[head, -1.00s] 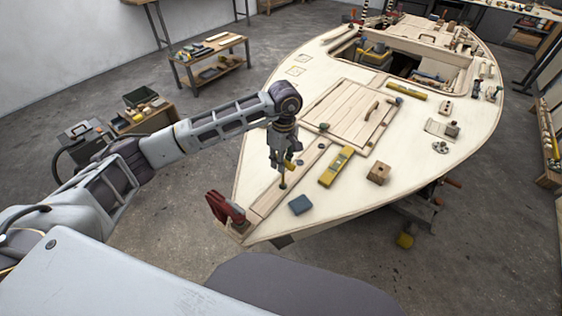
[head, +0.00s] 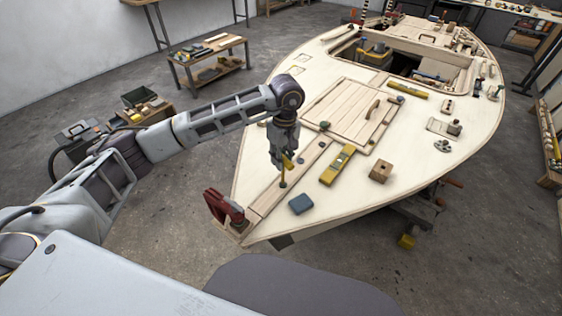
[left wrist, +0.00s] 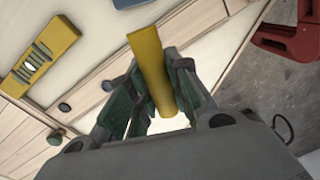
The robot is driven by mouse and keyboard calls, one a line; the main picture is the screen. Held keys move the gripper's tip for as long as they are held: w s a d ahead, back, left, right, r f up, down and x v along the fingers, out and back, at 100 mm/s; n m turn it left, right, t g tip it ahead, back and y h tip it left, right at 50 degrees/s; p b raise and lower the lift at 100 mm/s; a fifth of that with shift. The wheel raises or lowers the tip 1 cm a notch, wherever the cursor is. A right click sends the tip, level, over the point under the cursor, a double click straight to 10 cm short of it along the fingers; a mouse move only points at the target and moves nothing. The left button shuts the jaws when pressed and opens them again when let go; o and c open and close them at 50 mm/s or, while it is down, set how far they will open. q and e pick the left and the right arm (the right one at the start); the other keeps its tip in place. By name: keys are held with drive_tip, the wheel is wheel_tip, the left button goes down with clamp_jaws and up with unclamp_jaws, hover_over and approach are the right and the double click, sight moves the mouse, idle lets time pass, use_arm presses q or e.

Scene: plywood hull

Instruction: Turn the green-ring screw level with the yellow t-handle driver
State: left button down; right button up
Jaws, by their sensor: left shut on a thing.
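My left gripper (head: 279,160) is shut on the yellow t-handle driver (head: 288,163) above the near part of the pale plywood deck. The driver's yellow handle also shows between the fingers in the left wrist view (left wrist: 150,70). Its shaft points down to a small green spot (head: 283,185) on the wooden strip, which looks like the green-ring screw. The tip appears to meet the screw, but I cannot tell whether it is seated or how high the screw stands. In the left wrist view the gripper and handle hide that place. My right gripper is not in view.
A yellow level (head: 338,165), a wooden block (head: 380,172) and a blue-grey block (head: 301,204) lie on the deck to the right. A red clamp (head: 224,208) grips the near left edge. Dark round heads sit along the strip. A slatted hatch (head: 345,112) lies beyond.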

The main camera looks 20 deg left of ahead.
use_arm(q)
drive_tip(key=shift+w+f+m+b, duration=0.1)
drive_tip(key=shift+f+m+b, duration=0.05)
drive_tip(key=shift+m+b, duration=0.7)
drive_tip(key=shift+d+m, duration=0.15)
drive_tip(key=shift+m, duration=0.3)
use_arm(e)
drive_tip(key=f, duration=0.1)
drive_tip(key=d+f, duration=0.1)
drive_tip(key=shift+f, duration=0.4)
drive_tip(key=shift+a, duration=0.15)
use_arm(q)
drive_tip(key=shift+b, duration=0.35)
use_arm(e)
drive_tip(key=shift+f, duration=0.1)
